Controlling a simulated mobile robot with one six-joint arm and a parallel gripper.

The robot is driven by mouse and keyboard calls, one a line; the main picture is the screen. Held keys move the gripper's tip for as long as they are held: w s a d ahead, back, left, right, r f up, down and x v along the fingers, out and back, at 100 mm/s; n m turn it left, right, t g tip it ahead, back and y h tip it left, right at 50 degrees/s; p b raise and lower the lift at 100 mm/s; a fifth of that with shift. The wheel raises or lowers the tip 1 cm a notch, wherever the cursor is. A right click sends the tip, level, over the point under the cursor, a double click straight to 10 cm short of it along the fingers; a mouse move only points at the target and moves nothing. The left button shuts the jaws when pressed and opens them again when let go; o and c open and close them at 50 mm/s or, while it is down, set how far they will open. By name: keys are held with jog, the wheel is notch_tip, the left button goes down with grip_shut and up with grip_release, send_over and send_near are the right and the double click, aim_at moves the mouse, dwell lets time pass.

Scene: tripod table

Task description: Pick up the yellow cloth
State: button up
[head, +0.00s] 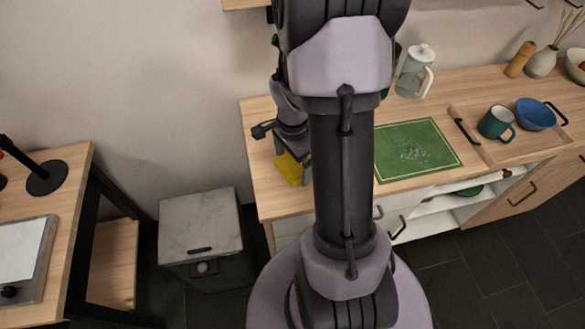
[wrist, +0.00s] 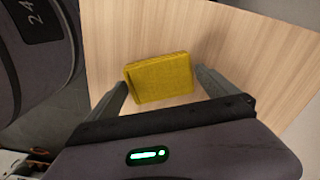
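The yellow cloth (wrist: 160,76) is a folded rectangular pad on the wooden counter in the wrist view. My gripper (wrist: 163,82) is open, with one finger on each side of the cloth. The right finger is close to the cloth's right edge; the left finger is a little apart from its left edge. Whether either finger touches it I cannot tell. In the head view the cloth (head: 289,169) shows at the counter's left end, partly hidden by my arm and gripper.
The wooden counter (head: 270,200) also holds a green mat (head: 415,150), a glass jug (head: 412,75), and a tray (head: 545,140) with a dark mug (head: 495,122) and a blue bowl (head: 535,114). A grey box (head: 200,225) stands on the floor left of it.

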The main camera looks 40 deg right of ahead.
aim_at(292, 165)
jog(key=c, duration=1)
jog(key=shift+r+p, duration=0.35)
jog(key=shift+r, duration=0.25)
notch_tip(292, 165, up, 3)
jog(key=shift+f+p, duration=0.2)
jog(key=shift+p, duration=0.55)
jog(key=s, duration=0.3)
jog(key=s+p, duration=0.1)
jog(key=s, duration=0.2)
jog(key=s+r, duration=0.1)
jog(key=s, duration=0.3)
jog(key=shift+a+p, duration=0.15)
jog(key=shift+p, duration=0.15)
jog(key=s+b, duration=0.1)
jog(key=s, duration=0.1)
jog(key=s+b, duration=0.1)
jog(key=b, duration=0.1)
jog(key=shift+s+f, duration=0.4)
jog(key=shift+s+a+r+b, duration=0.1)
jog(key=shift+s+r+b, duration=0.35)
jog(key=shift+b, duration=0.8)
jog(key=shift+s+r+b, duration=0.1)
jog(key=shift+s+b, duration=0.55)
jog(key=shift+b, duration=0.55)
